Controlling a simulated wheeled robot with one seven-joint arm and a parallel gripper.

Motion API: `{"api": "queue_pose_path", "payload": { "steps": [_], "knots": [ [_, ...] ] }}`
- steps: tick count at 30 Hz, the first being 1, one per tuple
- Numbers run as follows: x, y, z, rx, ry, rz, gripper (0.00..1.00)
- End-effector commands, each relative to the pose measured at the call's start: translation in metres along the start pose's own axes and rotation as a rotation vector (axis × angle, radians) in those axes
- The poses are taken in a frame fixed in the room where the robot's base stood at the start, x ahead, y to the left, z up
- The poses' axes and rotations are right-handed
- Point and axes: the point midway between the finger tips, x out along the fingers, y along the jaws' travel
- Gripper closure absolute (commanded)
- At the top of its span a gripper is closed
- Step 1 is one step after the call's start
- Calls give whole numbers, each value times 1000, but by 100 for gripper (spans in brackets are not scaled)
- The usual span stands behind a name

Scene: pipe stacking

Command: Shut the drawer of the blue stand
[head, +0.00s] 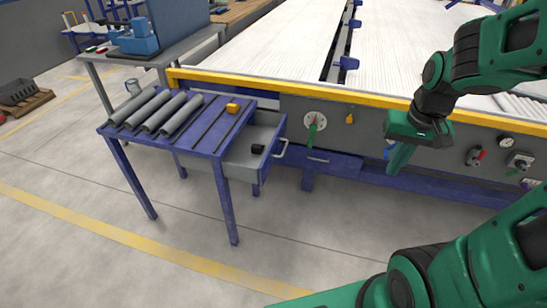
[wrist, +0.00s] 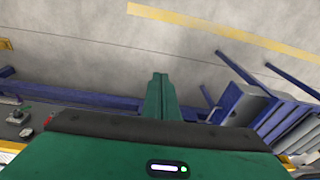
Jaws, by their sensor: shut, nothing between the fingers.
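The blue stand (head: 222,172) is a small blue table at centre left in the head view. Its grey drawer (head: 243,152) with a blue front and a pale handle (head: 281,149) is pulled open to the right. A small black object (head: 257,149) lies in the drawer. My gripper (head: 396,165) is shut and empty, to the right of the drawer and apart from it, pointing down. In the wrist view my gripper (wrist: 160,80) points over the floor, and the stand (wrist: 285,122) with its open drawer (wrist: 243,105) is at the right.
Several grey pipes (head: 160,112) and a yellow item (head: 233,107) lie on the stand's top. A long machine with a yellow edge (head: 330,94) and a panel with dials (head: 315,120) runs behind. The floor (head: 300,230) in front is clear.

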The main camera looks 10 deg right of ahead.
Motion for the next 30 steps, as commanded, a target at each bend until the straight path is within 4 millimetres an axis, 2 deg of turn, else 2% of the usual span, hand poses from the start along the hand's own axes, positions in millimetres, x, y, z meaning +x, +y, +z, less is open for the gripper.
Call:
{"api": "queue_pose_path", "payload": {
  "steps": [1, 6, 9, 15, 21, 24, 30],
  "knots": [
    [13, -14, -15, -17, 15, -12, 100],
    [51, -64, -63, -54, 95, -78, 100],
    [74, -96, -87, -67, 138, -125, 100],
    [123, -164, -120, -74, 213, -234, 100],
    [167, -224, -138, -57, 268, -345, 100],
    [182, -245, -141, -46, 287, -387, 100],
    [195, -264, -144, -33, 304, -426, 100]
  ]
}}
